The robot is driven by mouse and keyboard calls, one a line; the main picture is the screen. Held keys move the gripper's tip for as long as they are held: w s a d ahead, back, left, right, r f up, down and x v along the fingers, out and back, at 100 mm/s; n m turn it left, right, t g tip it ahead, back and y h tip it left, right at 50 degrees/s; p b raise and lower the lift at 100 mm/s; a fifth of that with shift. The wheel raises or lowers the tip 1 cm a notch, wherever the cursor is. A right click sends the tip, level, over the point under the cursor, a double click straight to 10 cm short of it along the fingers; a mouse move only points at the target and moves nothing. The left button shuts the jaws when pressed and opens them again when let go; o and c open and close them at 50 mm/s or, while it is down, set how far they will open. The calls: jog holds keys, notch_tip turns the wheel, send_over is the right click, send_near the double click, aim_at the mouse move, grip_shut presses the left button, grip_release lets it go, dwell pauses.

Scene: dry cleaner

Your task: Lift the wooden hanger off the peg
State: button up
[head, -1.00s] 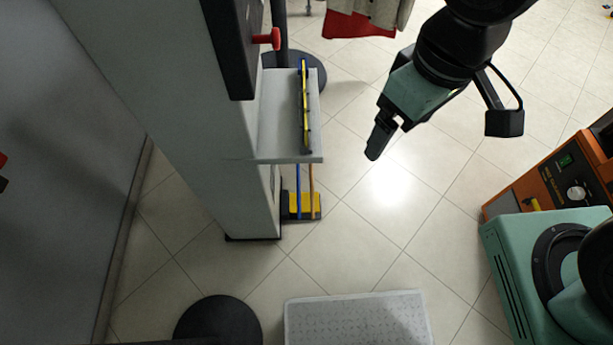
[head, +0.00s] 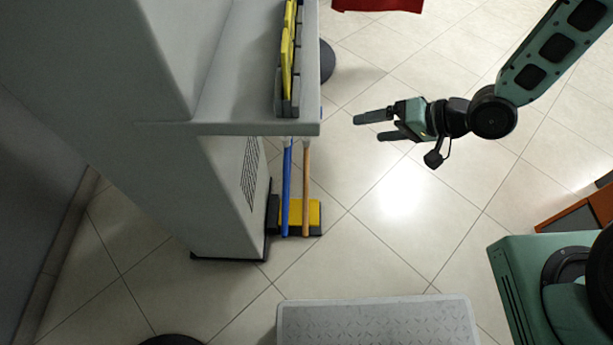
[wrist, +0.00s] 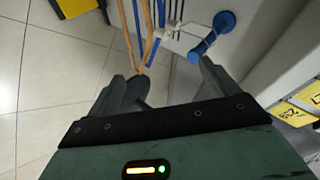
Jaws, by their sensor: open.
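My gripper (head: 378,126) is open and empty in the head view. It points left toward the grey unit, with a gap of floor between. In the wrist view its two fingers (wrist: 164,78) stand apart with nothing between them. Beyond them, thin wood-coloured strips (wrist: 150,42) hang at the upper middle; I cannot tell whether they are the wooden hanger or a handle. A blue peg with a round end (wrist: 223,22) sticks out to their right. No hanger is clearly visible in the head view; the shelf may hide it.
A grey shelf (head: 235,115) carries yellow-and-grey items (head: 288,60). Below it stand a blue handle (head: 286,190) and a wooden handle (head: 306,190) by a yellow base (head: 314,214). A grey step (head: 380,322) lies at the bottom. Tiled floor around my gripper is clear.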

notch_tip(320, 180, down, 10)
jog(key=s+d+m+t+y+b, duration=0.15)
jog(key=m+y+b, duration=0.3)
jog(key=b, duration=0.45)
jog(key=t+y+b, duration=0.2)
jog(key=b, duration=0.7)
send_near(306, 143)
jog(key=w+d+f+x, duration=0.1)
jog(key=f+x, duration=0.1)
jog(key=x, duration=0.7)
jog(key=shift+w+a+r+m, duration=0.3)
jog(key=shift+a+m, duration=0.15)
jog(key=shift+m, duration=0.1)
jog(key=c, duration=1.3)
